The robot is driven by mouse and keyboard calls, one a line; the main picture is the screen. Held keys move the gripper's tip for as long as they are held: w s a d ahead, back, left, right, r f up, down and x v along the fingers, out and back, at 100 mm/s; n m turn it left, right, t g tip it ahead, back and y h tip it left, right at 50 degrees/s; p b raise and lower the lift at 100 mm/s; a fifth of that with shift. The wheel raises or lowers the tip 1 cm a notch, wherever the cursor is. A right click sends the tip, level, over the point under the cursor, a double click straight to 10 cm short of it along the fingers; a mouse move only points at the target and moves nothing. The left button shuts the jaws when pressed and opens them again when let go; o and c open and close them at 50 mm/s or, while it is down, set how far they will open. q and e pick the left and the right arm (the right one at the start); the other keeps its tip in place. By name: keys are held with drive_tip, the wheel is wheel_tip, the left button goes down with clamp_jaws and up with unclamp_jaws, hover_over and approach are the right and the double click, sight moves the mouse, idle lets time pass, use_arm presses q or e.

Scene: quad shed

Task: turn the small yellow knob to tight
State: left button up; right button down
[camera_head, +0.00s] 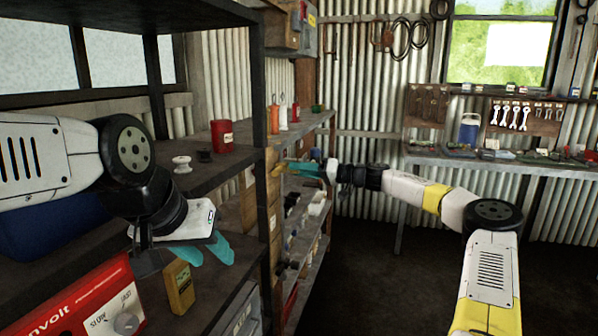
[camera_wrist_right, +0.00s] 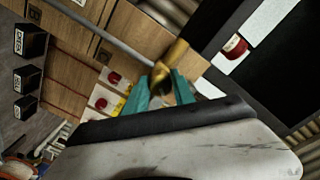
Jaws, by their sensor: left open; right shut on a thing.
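The small yellow knob (camera_wrist_right: 172,57) is brass-coloured in the right wrist view, at the end of a grey rod or pipe. My right gripper (camera_wrist_right: 161,84) has its teal fingers shut on it, one on each side. In the head view my right gripper (camera_head: 300,168) reaches in from the right to the wooden shelf post, and the knob is too small there to make out clearly. My left gripper (camera_head: 212,249) is open and empty, low in front of the left shelf. Any marking for tight cannot be read.
Red knobs on white plates (camera_wrist_right: 113,77) sit close to the right gripper. A red can (camera_head: 222,136) and a white spool (camera_head: 182,164) stand on the left shelf. A yellow meter (camera_head: 180,287) stands below the left gripper. A workbench (camera_head: 490,160) runs along the back wall.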

drive_tip(key=m, duration=1)
drive_tip(key=shift+r+m, duration=0.15)
drive_tip(key=shift+m, duration=0.25)
idle(0.4)
drive_tip(key=c, duration=1.1)
unclamp_jaws()
drive_tip(key=shift+o, duration=0.2)
drive_tip(key=v, duration=0.7)
drive_tip(key=shift+d, duration=0.4)
